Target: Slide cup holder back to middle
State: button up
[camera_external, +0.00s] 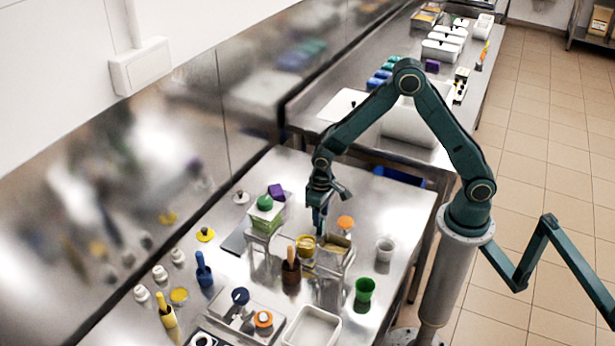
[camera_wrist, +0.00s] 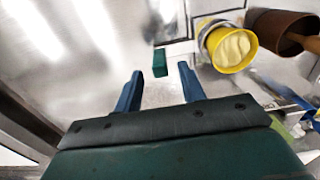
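A metal cup holder (camera_external: 332,262) stands on the steel table, and a yellow cup (camera_external: 306,246) is in or beside its left end; I cannot tell which. The yellow cup (camera_wrist: 232,48), filled with something pale, shows at the upper right of the wrist view. My gripper (camera_external: 319,231) points down just behind the holder, close to the yellow cup. In the wrist view my gripper (camera_wrist: 160,76) has its two blue fingers apart with nothing clamped. A small dark green block (camera_wrist: 160,62) shows just beyond the fingertips; it may be part of the holder.
A brown cup with a wooden handle (camera_external: 291,268) stands in front of the yellow cup. A green cup (camera_external: 364,290) and a grey cup (camera_external: 385,249) stand to the right. An orange lid (camera_external: 345,222) lies behind. A white tray (camera_external: 312,328) is at the front.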

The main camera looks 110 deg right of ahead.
notch_tip(320, 180, up, 9)
jog(key=shift+r, duration=0.2)
jog(key=shift+r, duration=0.1)
dwell(0.5)
jog(key=s+a+r+n+t, duration=0.2)
jog(key=s+a+r+n, duration=0.2)
jog(key=s+a+r, duration=0.3)
jog(key=s+a+r+n+t, duration=0.3)
jog(key=s+a+r+n, duration=0.1)
jog(key=s+a+r, duration=0.4)
jog(key=s+a, duration=0.2)
jog(key=s, duration=0.2)
jog(key=shift+s+a+n, duration=0.25)
jog(key=shift+a+n, duration=0.05)
jog(key=shift+o, duration=0.2)
jog(key=shift+s+a+f+t, duration=0.1)
jog(key=shift+s+a+t, duration=0.15)
jog(key=shift+s, duration=0.4)
